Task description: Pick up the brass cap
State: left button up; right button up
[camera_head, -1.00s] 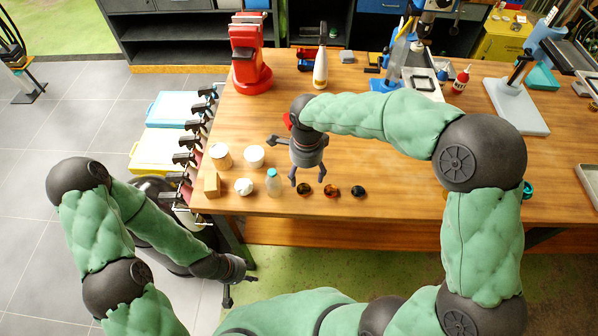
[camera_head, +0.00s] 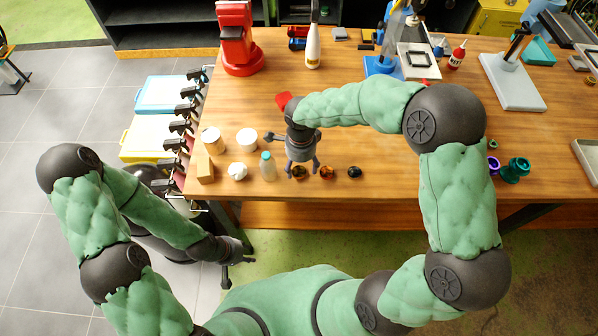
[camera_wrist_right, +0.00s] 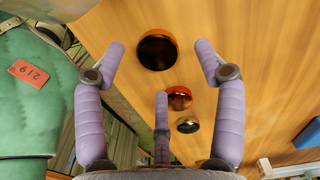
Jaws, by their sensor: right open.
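Three small round caps lie in a row near the table's front edge. The leftmost, a brownish-gold one that looks like the brass cap (camera_head: 299,171), is partly hidden by my right gripper (camera_head: 303,172). A copper-orange cap (camera_head: 327,172) and a dark cap (camera_head: 354,172) lie to its right. In the right wrist view, the brownish-gold cap (camera_wrist_right: 157,50) shows between the open, empty fingers of my right gripper (camera_wrist_right: 160,48); contact cannot be told. The copper cap (camera_wrist_right: 179,97) and dark cap (camera_wrist_right: 187,125) lie beyond. My left gripper (camera_head: 232,267) hangs off the table; its jaw state is unclear.
Left of the caps stand a bottle with a teal lid (camera_head: 268,167), a white lumpy item (camera_head: 237,171), a tan block (camera_head: 205,168) and two round containers. A red stand (camera_head: 238,40) and a white bottle (camera_head: 311,40) are farther back. Teal spools (camera_head: 515,170) lie right.

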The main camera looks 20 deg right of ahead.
notch_tip(320, 180, down, 2)
jog(key=c, duration=1.3)
jog(key=shift+r, duration=0.1)
